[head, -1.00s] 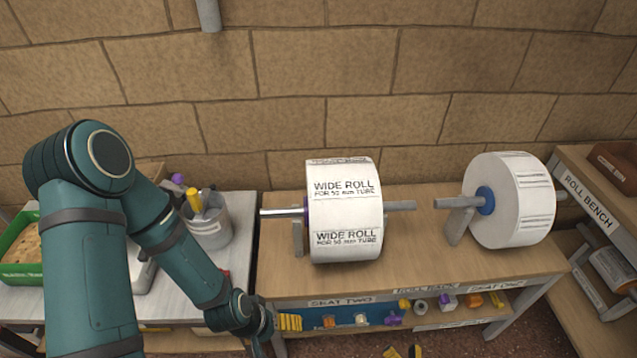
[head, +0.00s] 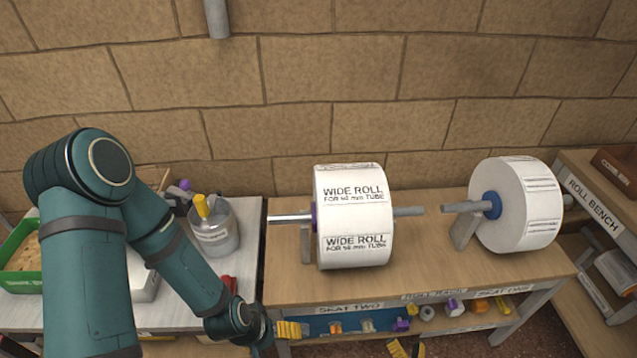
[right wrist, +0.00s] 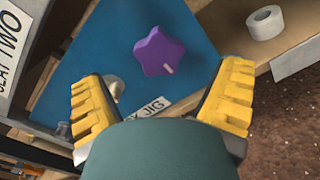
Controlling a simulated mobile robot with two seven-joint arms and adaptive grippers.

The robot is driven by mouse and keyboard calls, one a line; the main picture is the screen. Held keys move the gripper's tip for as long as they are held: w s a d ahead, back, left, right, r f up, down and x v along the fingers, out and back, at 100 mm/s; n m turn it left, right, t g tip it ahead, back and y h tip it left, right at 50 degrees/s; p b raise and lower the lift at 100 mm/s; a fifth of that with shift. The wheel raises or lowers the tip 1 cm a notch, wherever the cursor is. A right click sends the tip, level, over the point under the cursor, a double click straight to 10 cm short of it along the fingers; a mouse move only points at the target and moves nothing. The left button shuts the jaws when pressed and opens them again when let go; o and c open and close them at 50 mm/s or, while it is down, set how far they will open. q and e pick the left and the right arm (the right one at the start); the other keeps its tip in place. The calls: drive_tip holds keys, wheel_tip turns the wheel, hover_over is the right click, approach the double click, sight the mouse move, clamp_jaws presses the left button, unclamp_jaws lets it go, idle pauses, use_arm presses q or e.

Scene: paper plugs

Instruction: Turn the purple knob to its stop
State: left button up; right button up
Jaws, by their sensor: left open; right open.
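The purple star-shaped knob (right wrist: 160,51) sits on a blue jig board (right wrist: 105,50) in the right wrist view, with a short white mark near its lower edge. In the head view the knob (head: 402,324) is small, on the low shelf below the bench top. My right gripper (head: 408,348) is open, its yellow fingertips just below the knob in the head view. In its wrist view the knob lies beyond and between the open fingers (right wrist: 160,95), apart from them. My left gripper (head: 289,330) is open at the left end of the shelf, with one yellow finger clearly showing.
A wide white roll (head: 352,215) and a second roll (head: 518,205) sit on bars above the bench top (head: 430,265). A white ring (right wrist: 265,22) and several small coloured parts lie along the shelf. A grey cup (head: 213,235) stands at left.

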sight(402, 330)
drive_tip(key=shift+w, duration=0.3)
drive_tip(key=m, duration=1.2)
idle(0.3)
drive_tip(key=shift+w+a, duration=0.2)
drive_tip(key=shift+w, duration=1.8)
